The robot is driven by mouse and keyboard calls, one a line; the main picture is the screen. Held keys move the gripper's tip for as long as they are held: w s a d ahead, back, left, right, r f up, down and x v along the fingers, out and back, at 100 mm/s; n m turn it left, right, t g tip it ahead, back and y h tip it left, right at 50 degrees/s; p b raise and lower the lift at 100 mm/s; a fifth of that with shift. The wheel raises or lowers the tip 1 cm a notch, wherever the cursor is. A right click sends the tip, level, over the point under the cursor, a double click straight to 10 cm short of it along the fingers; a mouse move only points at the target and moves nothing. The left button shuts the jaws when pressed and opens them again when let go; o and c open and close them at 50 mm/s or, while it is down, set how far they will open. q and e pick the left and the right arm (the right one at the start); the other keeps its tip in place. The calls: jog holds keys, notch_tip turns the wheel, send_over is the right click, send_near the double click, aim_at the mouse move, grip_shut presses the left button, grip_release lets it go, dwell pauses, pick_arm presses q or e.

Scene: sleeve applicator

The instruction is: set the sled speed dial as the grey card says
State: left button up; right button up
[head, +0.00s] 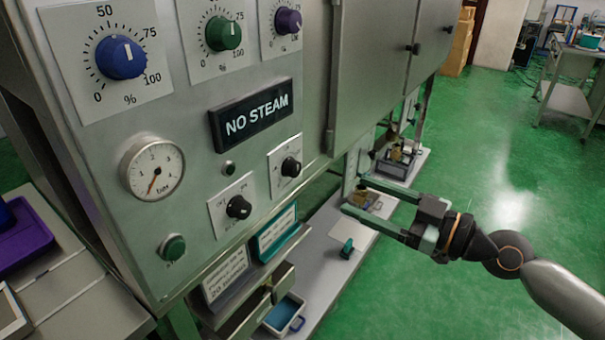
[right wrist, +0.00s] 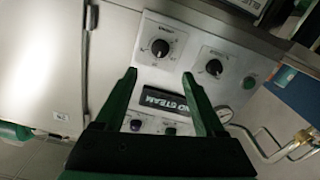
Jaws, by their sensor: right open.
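Three percent dials sit on the upper panel in the head view: a blue dial (head: 121,57), a green dial (head: 223,33) and a purple dial (head: 288,21). The blue pointer is up, slightly right, between 50 and 75. Their names do not show, so I cannot tell which is sled speed. A greyish framed card (head: 226,276) hangs below the panel, a teal-framed card (head: 276,234) beside it; their small print is unreadable. My right gripper (head: 353,196) is open and empty, right of the panel and apart from it. It shows in the right wrist view (right wrist: 158,75). My left gripper is out of view.
Two black knobs (head: 238,207) (head: 291,167), a gauge (head: 153,168), a green button (head: 173,248) and a NO STEAM sign (head: 251,114) share the panel. A low shelf (head: 325,275) runs below.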

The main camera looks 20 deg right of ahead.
jog(key=p, duration=0.6)
send_near(298, 171)
jog(key=x, duration=0.4)
jog(key=p+x, duration=0.1)
jog(key=x, duration=0.2)
jog(key=shift+w+a+r, duration=0.1)
jog(key=shift+w+r, duration=0.05)
jog(key=shift+w+a, duration=0.4)
jog(key=shift+w, duration=0.05)
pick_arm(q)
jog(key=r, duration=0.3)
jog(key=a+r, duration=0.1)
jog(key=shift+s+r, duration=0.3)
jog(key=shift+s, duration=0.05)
pick_arm(e)
jog(key=shift+c, duration=0.3)
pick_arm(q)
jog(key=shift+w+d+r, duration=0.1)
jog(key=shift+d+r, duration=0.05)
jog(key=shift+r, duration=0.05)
pick_arm(e)
grip_shut()
